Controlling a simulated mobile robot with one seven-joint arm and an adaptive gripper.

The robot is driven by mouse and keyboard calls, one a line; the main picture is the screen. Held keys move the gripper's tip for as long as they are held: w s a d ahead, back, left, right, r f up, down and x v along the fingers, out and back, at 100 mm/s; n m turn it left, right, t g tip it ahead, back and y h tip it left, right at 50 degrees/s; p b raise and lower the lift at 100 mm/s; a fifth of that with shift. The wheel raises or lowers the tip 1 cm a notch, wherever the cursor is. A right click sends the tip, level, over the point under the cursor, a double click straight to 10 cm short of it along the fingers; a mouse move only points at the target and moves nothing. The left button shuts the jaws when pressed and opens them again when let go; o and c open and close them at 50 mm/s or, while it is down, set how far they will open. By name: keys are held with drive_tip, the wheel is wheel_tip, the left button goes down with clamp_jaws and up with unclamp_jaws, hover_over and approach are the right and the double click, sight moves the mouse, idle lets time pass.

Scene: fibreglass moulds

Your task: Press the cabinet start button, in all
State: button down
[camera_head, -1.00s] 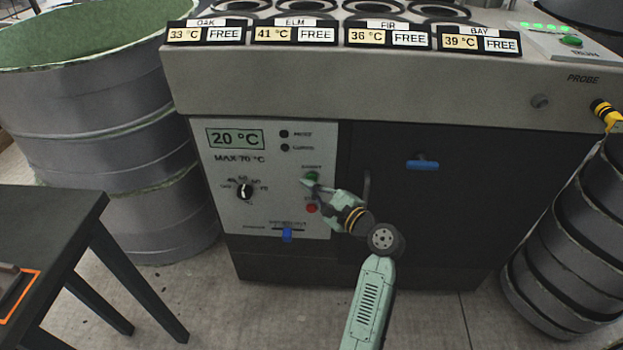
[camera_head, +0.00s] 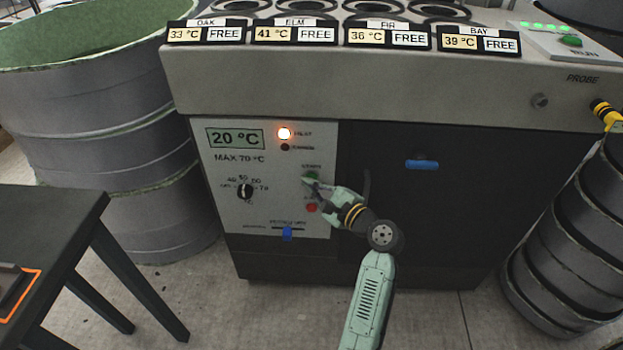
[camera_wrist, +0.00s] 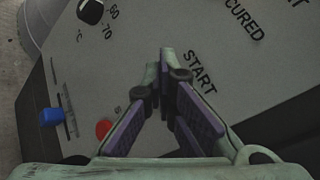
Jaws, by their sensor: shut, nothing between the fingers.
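The green start button (camera_head: 311,175) is on the cabinet's light control panel (camera_head: 222,172), under the START label. My gripper (camera_head: 308,183) is shut and empty, its tips at the button's lower edge in the head view. In the wrist view my gripper (camera_wrist: 160,60) points at the panel beside the word START, and its fingers hide the button. I cannot tell exactly whether the tips touch it. The HEAT lamp (camera_head: 284,133) glows orange. The CURED lamp (camera_head: 285,147) is dark. The display (camera_head: 235,138) reads 20 °C.
A red button (camera_head: 311,208) sits just below the start button. A black dial (camera_head: 245,191) and a blue slider (camera_head: 287,234) are on the same panel. A dark door with a blue handle (camera_head: 422,164) is to the right. A dark table (camera_head: 50,215) stands at left.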

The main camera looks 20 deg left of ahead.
drive_tip(key=shift+s, duration=0.15)
drive_tip(key=shift+s+d+p, duration=0.25)
drive_tip(key=shift+s+p, duration=0.25)
drive_tip(key=shift+s, duration=0.15)
drive_tip(key=shift+s+d+p, duration=0.25)
drive_tip(key=shift+s+p, duration=0.05)
drive_tip(key=shift+s, duration=0.5)
drive_tip(key=shift+s+d+p, duration=0.2)
drive_tip(key=shift+s+p, duration=0.15)
drive_tip(key=shift+s, duration=0.45)
drive_tip(key=shift+s+d+p, duration=0.25)
drive_tip(key=shift+s+p, duration=0.05)
drive_tip(key=shift+s, duration=0.5)
